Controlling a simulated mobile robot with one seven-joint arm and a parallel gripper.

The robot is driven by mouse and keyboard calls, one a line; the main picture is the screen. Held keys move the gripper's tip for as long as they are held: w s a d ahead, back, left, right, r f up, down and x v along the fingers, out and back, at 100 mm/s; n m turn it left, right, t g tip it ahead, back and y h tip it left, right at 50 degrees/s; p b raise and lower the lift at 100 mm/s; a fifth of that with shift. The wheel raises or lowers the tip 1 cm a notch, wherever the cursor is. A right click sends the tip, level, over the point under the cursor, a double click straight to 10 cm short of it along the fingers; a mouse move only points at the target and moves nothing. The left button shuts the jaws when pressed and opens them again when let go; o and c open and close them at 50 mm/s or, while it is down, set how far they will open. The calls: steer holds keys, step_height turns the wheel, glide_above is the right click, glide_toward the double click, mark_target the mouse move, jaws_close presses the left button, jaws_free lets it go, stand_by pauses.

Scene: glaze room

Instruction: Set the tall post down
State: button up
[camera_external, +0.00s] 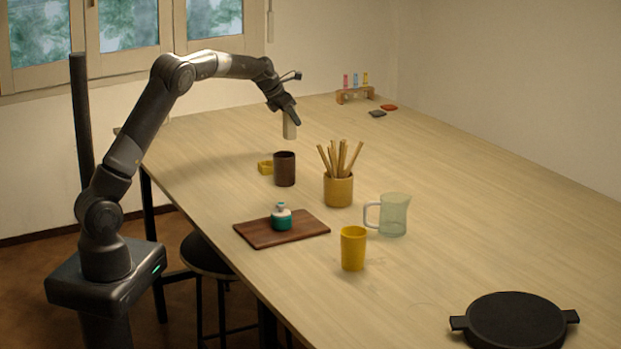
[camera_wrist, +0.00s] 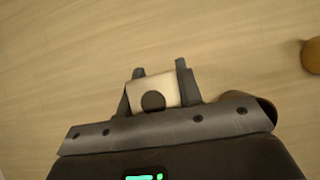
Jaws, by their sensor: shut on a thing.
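The tall post (camera_external: 289,125) is a pale, beige upright block. My gripper (camera_external: 289,112) is shut on its upper part, and the post hangs below the fingers. In the external view its lower end shows above and behind the dark brown cup; I cannot tell how far it is from the table. In the wrist view the post (camera_wrist: 155,90) shows end-on between the two fingers of my gripper (camera_wrist: 160,84), with a dark round mark on its near face. The table (camera_external: 450,210) is light wood.
A yellow pot (camera_external: 338,190) holds several sticks. A glass jug (camera_external: 393,215), yellow cup (camera_external: 353,248), wooden board (camera_external: 258,236) and black pan (camera_external: 515,322) are nearer.

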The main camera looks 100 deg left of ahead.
steer(key=shift+s+a+f, duration=0.85)
steer(key=shift+a+f, duration=0.4)
steer(key=shift+f, duration=0.3)
steer(key=shift+s+a+f, duration=0.85)
steer(key=shift+a+f, duration=0.4)
steer(key=shift+f, duration=0.3)
steer(key=shift+s+a+f, duration=0.85)
steer(key=shift+a+f, duration=0.4)
steer(key=shift+f, duration=0.3)
steer(key=shift+f, duration=0.1)
steer(key=o, duration=1.1)
steer(key=shift+f, duration=0.1)
steer(key=shift+r, duration=0.3)
steer(key=v, duration=1.1)
steer(key=shift+s+d+r, duration=0.2)
steer(key=shift+r, duration=0.05)
